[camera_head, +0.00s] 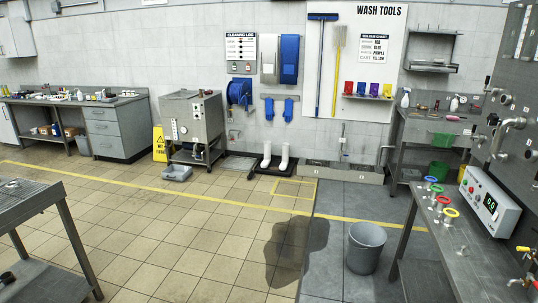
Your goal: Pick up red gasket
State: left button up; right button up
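The red gasket (443,199) is a small ring on the metal table at the right. It sits in a row of coloured rings, between a green ring (437,188) behind it and a yellow ring (451,213) in front of it. A blue ring (430,179) is at the far end of the row. Whether the rings lie flat or rest on small supports is too small to tell. Neither of my grippers is in view.
A scale-like box with a green display (490,202) stands right of the rings on the metal table (455,262). A grey bin (366,248) stands on the floor left of it. Another table (25,204) is at the left. The tiled floor between is mostly clear.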

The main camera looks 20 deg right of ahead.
aim_at(443, 199)
jog(key=i+l+z, duration=0.1)
jog(key=i+z, duration=0.4)
jog(key=i, duration=1)
jog(key=i+j+z, duration=0.1)
jog(key=i+z, duration=0.25)
jog(key=i+j+z, duration=0.1)
jog(key=z, duration=0.25)
jog(key=i+j+z, duration=0.2)
jog(key=z, duration=0.2)
